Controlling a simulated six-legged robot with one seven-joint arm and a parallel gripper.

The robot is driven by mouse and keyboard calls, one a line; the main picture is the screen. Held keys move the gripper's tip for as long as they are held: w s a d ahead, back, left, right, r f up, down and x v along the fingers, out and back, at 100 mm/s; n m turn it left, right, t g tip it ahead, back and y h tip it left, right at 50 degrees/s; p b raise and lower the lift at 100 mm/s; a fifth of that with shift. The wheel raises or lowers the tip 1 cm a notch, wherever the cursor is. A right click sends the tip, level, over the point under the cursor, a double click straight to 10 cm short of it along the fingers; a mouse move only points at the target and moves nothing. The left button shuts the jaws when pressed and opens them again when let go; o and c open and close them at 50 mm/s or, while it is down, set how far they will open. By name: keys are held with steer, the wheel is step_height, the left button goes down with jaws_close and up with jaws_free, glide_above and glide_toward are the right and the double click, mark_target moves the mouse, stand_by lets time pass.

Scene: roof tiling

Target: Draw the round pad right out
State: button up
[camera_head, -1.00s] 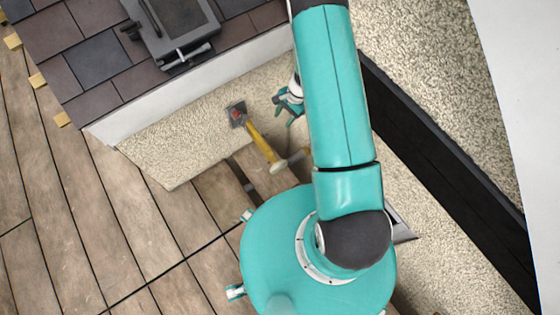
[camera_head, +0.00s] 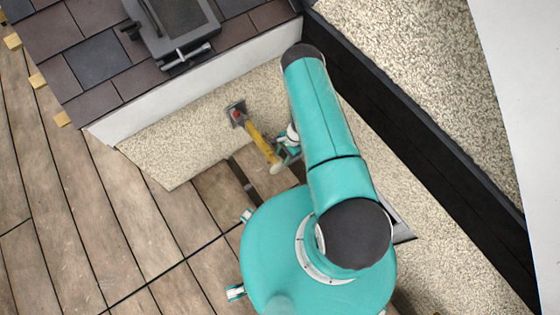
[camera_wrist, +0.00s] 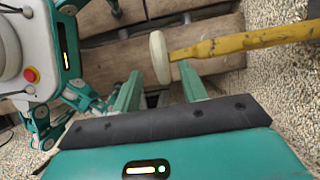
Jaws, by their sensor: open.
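The round pad (camera_head: 276,167) is a pale disc on the lower end of a worn yellow rod (camera_head: 257,145). The rod's other end meets a grey square plate (camera_head: 236,112) with a red part. In the wrist view the pad (camera_wrist: 159,57) shows nearly edge-on, with the yellow rod (camera_wrist: 240,44) running off to the right. My gripper (camera_wrist: 160,78) is open and empty; its two green fingers point toward the pad. The pad shows just above the gap between the fingertips, with no clear contact. In the head view my gripper (camera_head: 289,150) is beside the rod, partly hidden by my arm.
Wooden decking (camera_head: 110,215) spreads at the left. A pebbled surface (camera_head: 190,128) lies behind the rod, under a white wall edge (camera_head: 190,84). A black beam (camera_head: 420,125) runs down the right.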

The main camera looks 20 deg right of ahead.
mark_target(280, 163)
steer(key=shift+x, duration=2.25)
steer(key=shift+r, duration=0.1)
jaws_close()
